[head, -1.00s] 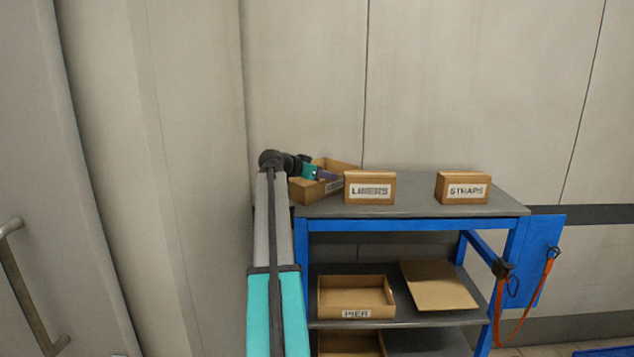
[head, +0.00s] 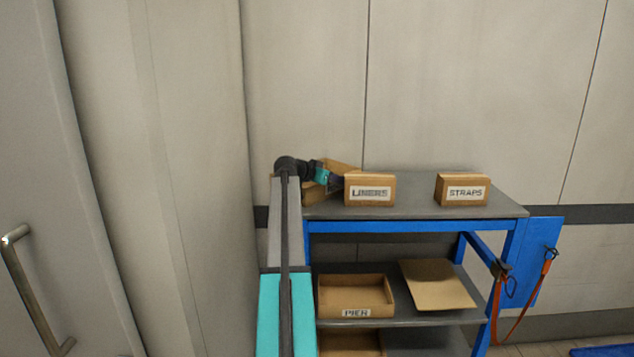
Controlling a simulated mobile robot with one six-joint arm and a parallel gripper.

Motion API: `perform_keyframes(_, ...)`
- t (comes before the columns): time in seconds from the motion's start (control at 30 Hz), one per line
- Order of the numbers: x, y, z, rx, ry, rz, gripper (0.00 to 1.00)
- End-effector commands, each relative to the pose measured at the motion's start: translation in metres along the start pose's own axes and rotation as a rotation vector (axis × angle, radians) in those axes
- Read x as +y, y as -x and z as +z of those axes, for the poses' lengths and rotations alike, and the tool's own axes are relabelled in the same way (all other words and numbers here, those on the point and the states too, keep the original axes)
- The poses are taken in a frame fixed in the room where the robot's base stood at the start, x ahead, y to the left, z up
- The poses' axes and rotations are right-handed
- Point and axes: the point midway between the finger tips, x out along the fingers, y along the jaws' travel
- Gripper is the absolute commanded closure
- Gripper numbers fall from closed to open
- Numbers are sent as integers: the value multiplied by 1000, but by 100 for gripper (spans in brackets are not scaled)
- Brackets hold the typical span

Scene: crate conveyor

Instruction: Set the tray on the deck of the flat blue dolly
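An open brown cardboard tray (head: 313,194) sits at the left end of the cart's grey top shelf, partly hidden by my arm and the LINERS box. My gripper (head: 337,180) is over this tray, at its right side. Its fingertips are small and partly hidden behind the box, so I cannot tell whether they are open or hold a wall. A second open tray (head: 355,313), labelled PIER, lies on the middle shelf, apart from my gripper. A flat blue surface (head: 605,352), which may be the dolly's deck, is cut off at the bottom right corner.
A LINERS box (head: 370,191) and a STRAPS box (head: 462,191) stand on the top shelf (head: 415,198). A flat cardboard sheet (head: 437,284) lies beside the PIER tray. An orange strap (head: 527,312) hangs at the cart's right side. Another tray (head: 350,345) is below.

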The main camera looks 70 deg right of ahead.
Motion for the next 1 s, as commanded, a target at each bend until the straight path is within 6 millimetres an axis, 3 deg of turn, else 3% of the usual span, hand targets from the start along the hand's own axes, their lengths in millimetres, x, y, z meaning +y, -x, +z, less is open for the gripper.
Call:
perform_keyframes(0.5,1,0,0,0,-1,1,73)
perform_keyframes(0.67,1,0,0,0,-1,1,100)
perform_keyframes(1.0,1,0,-1,1,-1,1,100)
